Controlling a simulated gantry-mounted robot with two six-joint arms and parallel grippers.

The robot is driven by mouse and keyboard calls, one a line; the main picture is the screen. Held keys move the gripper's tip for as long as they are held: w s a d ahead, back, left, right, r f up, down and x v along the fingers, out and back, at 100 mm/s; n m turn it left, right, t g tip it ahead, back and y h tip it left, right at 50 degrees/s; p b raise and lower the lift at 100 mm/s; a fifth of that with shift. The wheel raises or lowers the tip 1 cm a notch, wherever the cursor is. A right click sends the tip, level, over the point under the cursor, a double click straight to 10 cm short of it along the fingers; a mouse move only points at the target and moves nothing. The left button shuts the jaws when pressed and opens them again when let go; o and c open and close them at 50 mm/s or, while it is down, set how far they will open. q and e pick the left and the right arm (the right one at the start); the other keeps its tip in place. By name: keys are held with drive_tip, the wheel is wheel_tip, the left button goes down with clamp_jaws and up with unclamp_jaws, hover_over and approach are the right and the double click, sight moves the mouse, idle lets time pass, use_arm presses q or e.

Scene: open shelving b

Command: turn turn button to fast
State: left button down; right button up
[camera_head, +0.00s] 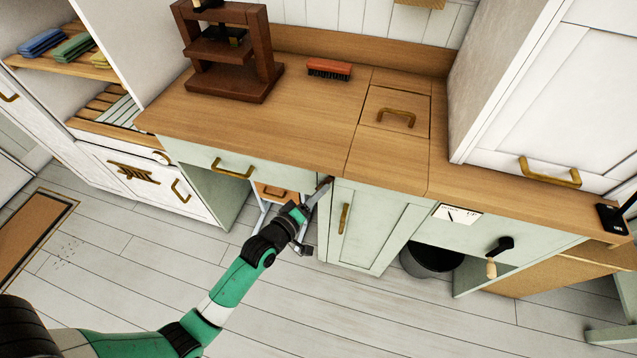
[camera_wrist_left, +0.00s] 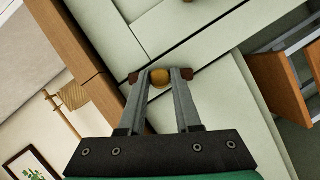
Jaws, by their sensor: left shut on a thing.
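The turn button (camera_wrist_left: 160,76) is a small brass-coloured rounded piece at the edge of a pale green cabinet front in the left wrist view. My left gripper (camera_head: 325,184) reaches the cabinet just under the counter edge, beside the pale green door (camera_head: 372,232). In the left wrist view its two fingers are shut on the turn button, one on each side. In the head view the gripper hides the button. How far the button is turned cannot be told. My right gripper is not in view.
The wooden counter (camera_head: 290,125) overhangs just above my left gripper. The door has a brass handle (camera_head: 344,218). A drawer handle (camera_head: 231,168) is to the left. A dark crank (camera_head: 499,246) and a black bin (camera_head: 430,262) are to the right. The floor in front is clear.

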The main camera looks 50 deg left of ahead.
use_arm(q)
drive_tip(key=shift+w+d+r+m+g+y+p, duration=0.15)
drive_tip(key=shift+m+g+y, duration=0.5)
drive_tip(key=shift+m, duration=0.8)
drive_tip(key=shift+f+m+g+y+p, duration=0.15)
drive_tip(key=shift+m+g+y, duration=0.5)
drive_tip(key=shift+m, duration=0.75)
drive_tip(key=shift+w+d+r+m+g+y+p, duration=0.2)
drive_tip(key=shift+m+g+y, duration=0.45)
drive_tip(key=shift+m, duration=0.8)
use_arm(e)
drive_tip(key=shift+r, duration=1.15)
use_arm(q)
drive_tip(key=shift+s+a+g, duration=0.15)
drive_tip(key=shift+s+g, duration=0.05)
drive_tip(key=shift+g, duration=0.05)
drive_tip(key=shift+f, duration=0.1)
drive_tip(key=c, duration=0.6)
unclamp_jaws()
